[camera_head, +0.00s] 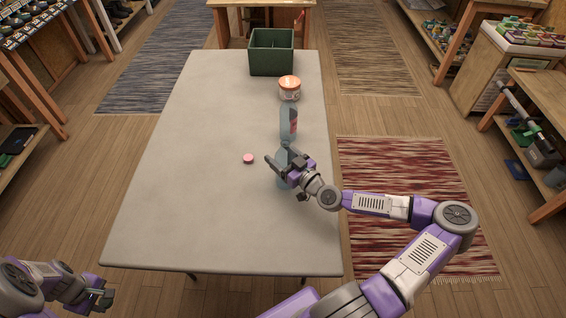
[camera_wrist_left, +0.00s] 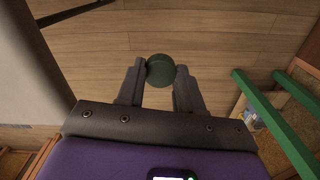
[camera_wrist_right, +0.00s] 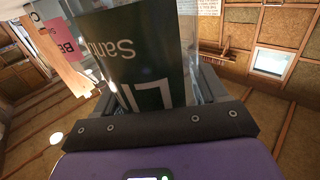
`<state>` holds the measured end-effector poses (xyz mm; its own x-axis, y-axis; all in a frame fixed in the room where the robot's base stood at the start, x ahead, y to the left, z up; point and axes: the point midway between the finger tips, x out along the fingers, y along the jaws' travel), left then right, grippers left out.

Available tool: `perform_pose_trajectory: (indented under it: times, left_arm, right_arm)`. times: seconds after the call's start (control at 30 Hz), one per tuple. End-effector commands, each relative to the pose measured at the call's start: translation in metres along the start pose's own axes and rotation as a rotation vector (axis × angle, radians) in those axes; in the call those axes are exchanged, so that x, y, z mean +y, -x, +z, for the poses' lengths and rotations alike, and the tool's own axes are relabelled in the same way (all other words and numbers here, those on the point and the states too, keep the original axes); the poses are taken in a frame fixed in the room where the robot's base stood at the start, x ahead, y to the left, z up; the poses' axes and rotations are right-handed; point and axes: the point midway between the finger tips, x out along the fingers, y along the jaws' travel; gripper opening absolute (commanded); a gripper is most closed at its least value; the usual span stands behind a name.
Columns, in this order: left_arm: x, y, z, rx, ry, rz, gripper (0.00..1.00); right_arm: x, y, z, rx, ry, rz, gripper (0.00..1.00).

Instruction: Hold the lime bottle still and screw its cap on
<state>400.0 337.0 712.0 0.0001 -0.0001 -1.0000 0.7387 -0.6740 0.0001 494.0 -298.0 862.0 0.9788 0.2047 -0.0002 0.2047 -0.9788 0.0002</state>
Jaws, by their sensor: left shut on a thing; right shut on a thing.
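The lime bottle is clear and bluish (camera_head: 283,157), mostly hidden behind my right gripper (camera_head: 279,165) near the table's right edge. In the right wrist view its dark label with white letters "LI" (camera_wrist_right: 150,95) fills the space between the fingers. My right gripper is shut on this bottle; its top and base are hard to make out. My left gripper (camera_head: 103,293) is off the table's near left corner, low in the head view. In the left wrist view it is shut on a round dark green cap (camera_wrist_left: 160,70), held between the fingertips over the floor.
A jar with an orange lid (camera_head: 289,88) and a green divided bin (camera_head: 271,60) are farther back. The table's left half is clear.

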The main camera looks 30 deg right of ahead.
Motion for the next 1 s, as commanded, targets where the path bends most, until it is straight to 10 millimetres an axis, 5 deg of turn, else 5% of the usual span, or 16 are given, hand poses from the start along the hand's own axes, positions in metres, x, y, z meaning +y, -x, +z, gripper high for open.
perform_pose_trajectory:
  times: [0.17, 0.6, 1.0]
  left_arm:
    - [0.000, 0.007, 0.000, 0.000, 0.000, 0.000, 0.08]
    - [0.000, 0.038, 0.000, 0.000, 0.000, 0.000, 0.08]
    - [0.000, 0.039, 0.000, 0.000, 0.000, 0.000, 0.08]
  right_arm:
    - [0.000, 0.000, -0.015, 0.000, 0.003, 0.000, 0.43]
    - [0.001, 0.000, -0.093, 0.000, 0.002, 0.001, 0.43]
    - [0.000, 0.000, -0.100, 0.000, -0.001, 0.001, 0.43]
